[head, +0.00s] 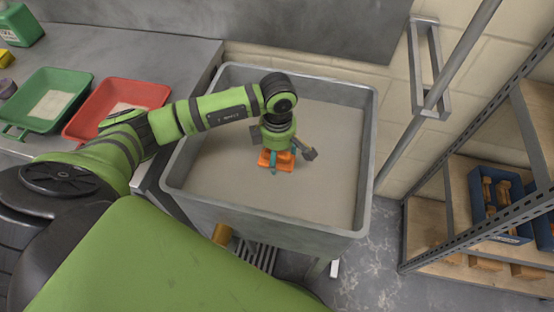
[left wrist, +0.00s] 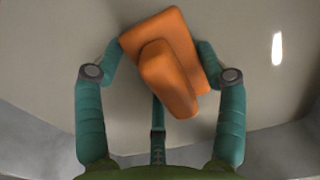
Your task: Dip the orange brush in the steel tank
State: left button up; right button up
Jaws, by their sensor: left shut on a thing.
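The orange brush (head: 286,166) is held by my left gripper (head: 277,157), inside the outline of the steel tank (head: 275,219). The grey tank is wide, open-topped and holds a flat beige-grey surface (head: 215,165). In the left wrist view, the brush (left wrist: 168,85) sits between the teal fingers of the gripper, with its block across the fingertips and its raised grip towards the camera. The brush's underside is hidden, and I cannot tell whether it touches the surface below. My right gripper is not in view.
A green tray (head: 47,105) and a red tray (head: 138,94) stand on the grey bench (head: 110,52) at the left. A metal rack (head: 470,180) with a blue bin (head: 484,190) stands at the right. A rail rises behind the tank's right corner.

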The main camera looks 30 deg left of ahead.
pick_arm(q)
jog(key=shift+r+p, duration=3.5)
jog(key=shift+r, duration=2.4)
jog(key=shift+r+p, duration=0.7)
jog(key=shift+r, duration=0.6)
notch_tip(320, 180, up, 4)
jog(key=shift+p, duration=0.9)
jog(key=s+d+r+m+b, duration=0.1)
jog(key=s+r+m, duration=0.1)
jog(key=m, duration=0.8)
jog(key=s+d+r+m+b, duration=0.2)
jog(key=r+m, duration=0.1)
jog(key=m, duration=0.8)
jog(key=shift+r, duration=0.25)
